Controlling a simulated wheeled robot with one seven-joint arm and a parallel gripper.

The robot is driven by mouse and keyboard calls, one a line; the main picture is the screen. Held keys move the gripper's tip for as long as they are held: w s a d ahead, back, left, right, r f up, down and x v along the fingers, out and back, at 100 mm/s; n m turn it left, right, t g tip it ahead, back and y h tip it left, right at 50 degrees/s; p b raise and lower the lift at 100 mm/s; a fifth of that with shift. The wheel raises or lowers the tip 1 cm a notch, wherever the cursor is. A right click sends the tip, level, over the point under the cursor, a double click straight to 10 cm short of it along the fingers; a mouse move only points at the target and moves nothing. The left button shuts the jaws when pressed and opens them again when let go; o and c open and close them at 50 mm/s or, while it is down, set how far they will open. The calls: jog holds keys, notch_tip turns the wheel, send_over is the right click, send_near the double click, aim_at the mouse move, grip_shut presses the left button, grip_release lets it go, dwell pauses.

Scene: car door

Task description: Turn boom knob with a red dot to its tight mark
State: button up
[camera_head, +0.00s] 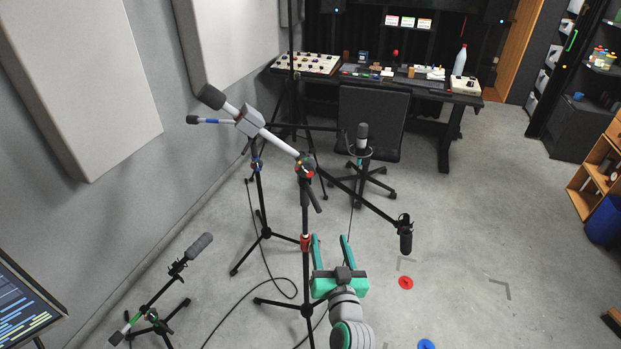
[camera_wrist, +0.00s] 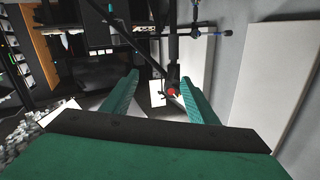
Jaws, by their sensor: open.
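A black mic stand (camera_head: 304,215) stands in the middle of the head view. At its top is a boom joint (camera_head: 306,165) with red and green on it, where the knob's details are too small to read. Lower on the same pole is a red collar (camera_head: 305,242). In the wrist view a dark round knob with a red dot (camera_wrist: 171,91) shows between my fingers, nearer the right one. My gripper (camera_head: 330,238) is open and empty beside the pole, to its right and below the boom joint. The wrist view also shows it open (camera_wrist: 158,78). The tight mark cannot be made out.
The boom (camera_head: 360,197) slopes right to a hanging black microphone (camera_head: 405,236). Another stand with a blue collar (camera_head: 257,165) is behind left. A low stand (camera_head: 155,318) is at lower left. Cables cross the floor. Floor right of the stands is mostly clear.

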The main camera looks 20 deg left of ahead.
aim_at(309, 174)
jog(key=w+a+r+n+g+y, duration=0.1)
jog(key=w+a+r+n+y, duration=0.25)
jog(key=w+r, duration=0.45)
jog(key=x, duration=0.3)
jog(key=r+x, duration=0.1)
jog(key=x, duration=0.2)
jog(key=s+a+x, duration=0.1)
jog(key=x, duration=0.2)
jog(key=shift+a+r, duration=0.15)
jog(key=shift+r, duration=0.15)
jog(key=c, duration=1.1)
